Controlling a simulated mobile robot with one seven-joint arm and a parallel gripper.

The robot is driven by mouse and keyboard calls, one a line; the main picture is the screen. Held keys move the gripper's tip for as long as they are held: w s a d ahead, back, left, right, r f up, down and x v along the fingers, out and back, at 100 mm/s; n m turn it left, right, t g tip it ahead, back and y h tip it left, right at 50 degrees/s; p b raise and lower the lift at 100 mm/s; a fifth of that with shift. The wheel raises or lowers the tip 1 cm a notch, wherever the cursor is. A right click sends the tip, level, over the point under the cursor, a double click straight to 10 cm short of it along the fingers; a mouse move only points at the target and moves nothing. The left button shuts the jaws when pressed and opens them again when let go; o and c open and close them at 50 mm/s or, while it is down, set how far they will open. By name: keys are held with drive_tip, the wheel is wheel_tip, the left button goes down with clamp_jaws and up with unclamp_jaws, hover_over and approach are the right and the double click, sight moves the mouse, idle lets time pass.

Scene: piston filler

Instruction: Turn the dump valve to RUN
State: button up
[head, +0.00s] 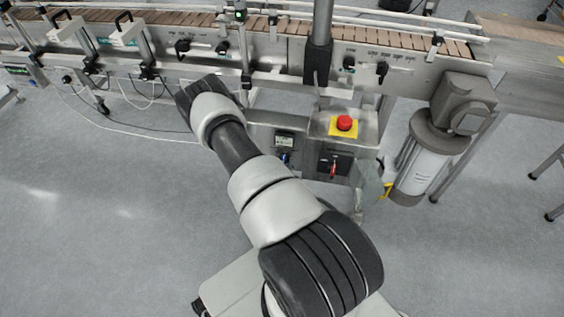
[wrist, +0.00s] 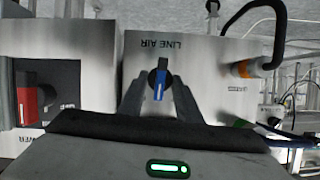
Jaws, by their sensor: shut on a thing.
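In the wrist view, a pale metal panel (wrist: 200,60) carries the label LINE AIR, upside down in the picture. Below the label is a round dark valve with a blue handle (wrist: 159,88), upright in the picture. I take it to be the dump valve; I can read no RUN mark. My gripper (wrist: 160,98) has one finger on each side of the blue handle and is shut on it. In the head view a small blue part (head: 284,157) shows on the lower machine front, beside my arm. My gripper cannot be made out there.
A red handle (wrist: 28,101) on a dark plate, labelled POWER, stands left in the wrist view. A black hose with an orange fitting (wrist: 243,69) is at right. In the head view, a red stop button (head: 344,123) sits above. The floor in front is open.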

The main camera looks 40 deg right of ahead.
drive_tip(key=shift+s+d+f+m+t+y+b, duration=0.1)
drive_tip(key=shift+m+t+y, duration=0.3)
drive_tip(key=shift+m, duration=0.5)
drive_tip(key=shift+s+d+r+m+t+y+b, duration=0.1)
drive_tip(key=shift+m+t+y+b, duration=0.1)
drive_tip(key=shift+m+t, duration=0.55)
drive_tip(key=shift+s+d+f+m+t+y+b, duration=0.1)
drive_tip(key=shift+m+t+y, duration=0.25)
drive_tip(key=shift+m, duration=0.7)
drive_tip(key=o, duration=1)
drive_tip(key=shift+o, duration=0.2)
drive_tip(key=shift+a, duration=0.15)
